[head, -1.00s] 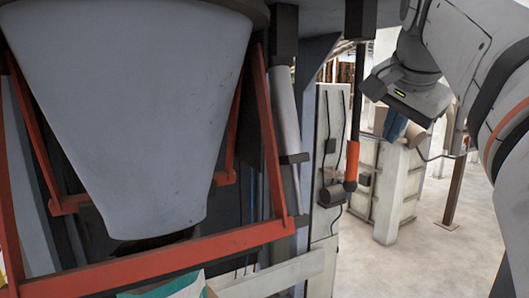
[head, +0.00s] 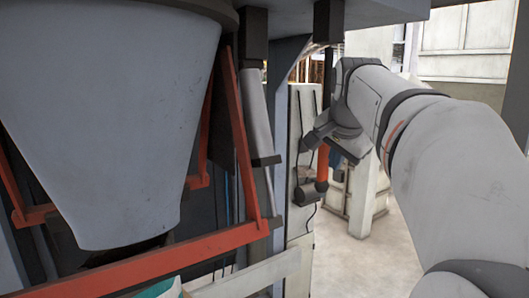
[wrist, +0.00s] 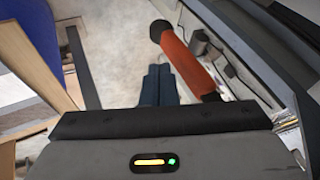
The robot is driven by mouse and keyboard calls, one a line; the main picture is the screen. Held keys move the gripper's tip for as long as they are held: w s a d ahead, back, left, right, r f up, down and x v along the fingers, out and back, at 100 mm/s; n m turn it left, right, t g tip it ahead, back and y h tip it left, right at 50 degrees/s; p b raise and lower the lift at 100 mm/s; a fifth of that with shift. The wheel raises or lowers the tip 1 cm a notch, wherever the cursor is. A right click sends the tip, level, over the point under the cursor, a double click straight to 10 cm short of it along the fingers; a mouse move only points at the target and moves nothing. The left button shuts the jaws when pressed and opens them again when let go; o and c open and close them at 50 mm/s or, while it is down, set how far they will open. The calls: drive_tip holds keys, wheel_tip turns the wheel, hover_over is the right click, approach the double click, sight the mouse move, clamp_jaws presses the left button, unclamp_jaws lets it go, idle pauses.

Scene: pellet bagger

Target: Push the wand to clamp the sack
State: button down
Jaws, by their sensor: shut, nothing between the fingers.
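The wand hangs down as a black rod with an orange handle (head: 323,165) and a black knob at its lower end. In the wrist view the orange handle (wrist: 186,62) slants just right of my gripper (wrist: 158,70). The blue fingers are shut together and empty; I cannot tell whether they touch the handle. In the head view my wrist partly covers the wand, and the fingers are not clearly seen. The sack (head: 163,289), white and green, shows only its top at the bottom edge, below the grey hopper spout (head: 110,130).
A red frame (head: 160,262) surrounds the spout. A grey cylinder (head: 257,125) and a pale post (head: 301,130) stand left of the wand. Pale floor (head: 345,265) is open at lower right. White cabinets are behind.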

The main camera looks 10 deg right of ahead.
sight(321, 151)
drive_tip(key=shift+w+a, duration=0.1)
drive_tip(key=shift+w, duration=0.15)
drive_tip(key=w+t+b, duration=0.1)
drive_tip(key=w, duration=0.1)
drive_tip(key=w+a+b, duration=0.1)
drive_tip(key=w+a+t+b, duration=0.1)
drive_tip(key=w, duration=0.1)
drive_tip(key=shift+w+m+t+y+b, duration=0.3)
drive_tip(key=shift+b, duration=0.1)
drive_tip(key=shift+s, duration=0.15)
drive_tip(key=shift+s+d+r, duration=0.1)
drive_tip(key=shift+s+d, duration=0.15)
drive_tip(key=shift+s, duration=0.3)
